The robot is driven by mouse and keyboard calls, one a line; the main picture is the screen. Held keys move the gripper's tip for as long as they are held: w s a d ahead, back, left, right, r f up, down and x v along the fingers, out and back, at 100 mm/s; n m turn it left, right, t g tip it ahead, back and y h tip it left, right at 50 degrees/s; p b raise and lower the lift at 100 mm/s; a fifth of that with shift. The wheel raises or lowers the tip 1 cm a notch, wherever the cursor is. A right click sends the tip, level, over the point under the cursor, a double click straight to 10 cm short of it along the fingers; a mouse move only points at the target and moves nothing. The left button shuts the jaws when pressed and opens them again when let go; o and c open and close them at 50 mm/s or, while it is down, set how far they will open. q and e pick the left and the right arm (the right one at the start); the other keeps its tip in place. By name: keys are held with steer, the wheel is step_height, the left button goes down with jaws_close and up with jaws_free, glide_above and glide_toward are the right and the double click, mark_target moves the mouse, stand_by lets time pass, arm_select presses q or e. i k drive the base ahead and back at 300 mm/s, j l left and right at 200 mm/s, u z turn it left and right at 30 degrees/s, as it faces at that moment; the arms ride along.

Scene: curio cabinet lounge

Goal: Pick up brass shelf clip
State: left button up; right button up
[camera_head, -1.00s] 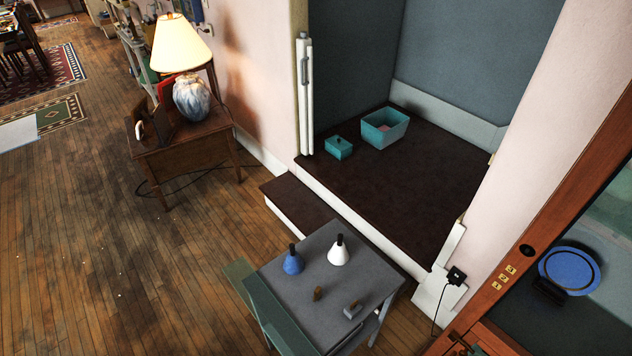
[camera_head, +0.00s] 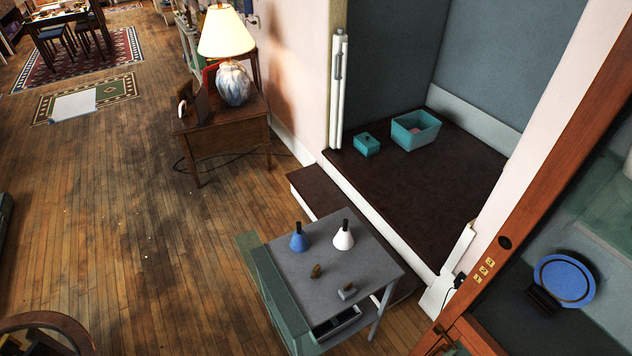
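Several small brass-coloured pieces (camera_head: 483,270) sit in a row on the wooden frame of the cabinet (camera_head: 540,170) at the right. They are too small for me to tell their exact shape or which is the brass shelf clip. Neither of my grippers is in view.
A blue flask (camera_head: 299,240) and a white flask (camera_head: 344,238) stand on the grey table. A blue plate (camera_head: 565,281) is inside the cabinet. Teal boxes (camera_head: 415,131) sit on the dark raised platform (camera_head: 400,185). The wooden floor (camera_head: 130,220) at left is mostly clear.

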mark_target(316, 274)
steer(key=k+z, duration=0.15)
steer(key=i+j+z, duration=0.45)
steer(key=i+z, duration=0.15)
steer(key=i, duration=0.1)
